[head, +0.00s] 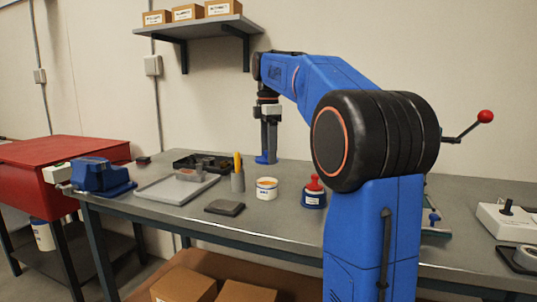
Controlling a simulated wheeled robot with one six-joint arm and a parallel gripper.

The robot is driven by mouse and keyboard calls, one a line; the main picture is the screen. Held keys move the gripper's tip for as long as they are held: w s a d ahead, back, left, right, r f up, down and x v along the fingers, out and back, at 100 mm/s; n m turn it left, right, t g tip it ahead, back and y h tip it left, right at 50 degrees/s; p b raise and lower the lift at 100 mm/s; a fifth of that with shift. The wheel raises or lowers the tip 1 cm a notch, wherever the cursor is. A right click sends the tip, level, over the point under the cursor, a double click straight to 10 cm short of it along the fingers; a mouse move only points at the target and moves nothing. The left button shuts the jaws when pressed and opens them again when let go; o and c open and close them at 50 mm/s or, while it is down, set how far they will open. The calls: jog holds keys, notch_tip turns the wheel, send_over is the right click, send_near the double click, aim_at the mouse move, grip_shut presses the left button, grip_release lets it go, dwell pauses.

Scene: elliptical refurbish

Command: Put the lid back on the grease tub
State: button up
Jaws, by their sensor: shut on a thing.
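My gripper (268,150) points straight down and appears behind the tub in the head view. It is shut on a blue piece (262,160) at its fingertips, which looks like the lid. The fingers hide part of it, and I cannot tell its exact height above the bench. The blue piece is apart from the tub.
A blue pot with a red top (314,192) stands right. A grey tray (160,192) and blue vise (100,178) are further left. A shelf (190,29) hangs above.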

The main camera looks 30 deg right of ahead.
jog(key=shift+w+d, duration=0.1)
jog(key=shift+f, duration=3.1)
jog(key=shift+f, duration=0.15)
jog(key=o, duration=1.5)
jog(key=shift+r, duration=3.5)
